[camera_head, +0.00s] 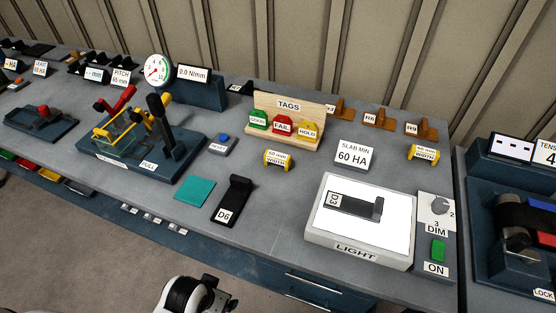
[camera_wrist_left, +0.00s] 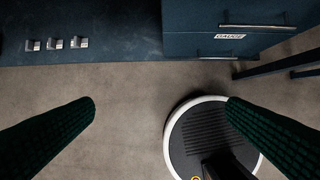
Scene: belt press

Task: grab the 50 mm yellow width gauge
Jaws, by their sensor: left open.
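Two yellow width gauges with white labels lie on the grey bench in the head view. One yellow gauge (camera_head: 277,160) lies in front of the wooden tags rack, near the middle. The other yellow gauge (camera_head: 423,153) lies at the back right, behind the light box. Both labels read WIDTH, but their small millimetre figures are too small to read surely. My left gripper (camera_wrist_left: 160,105) shows in the left wrist view with its dark green fingers wide apart and nothing between them. It is over the floor in front of the bench drawers, away from both gauges. My right gripper is not in view.
The tags rack (camera_head: 268,128) stands behind the middle gauge. The slab sign (camera_head: 352,154), light box (camera_head: 330,240), black D6 piece (camera_head: 233,199) and reset box (camera_head: 219,146) surround it. A lever press (camera_head: 190,141) stands at left. Drawer handles (camera_wrist_left: 258,27) project from the bench front.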

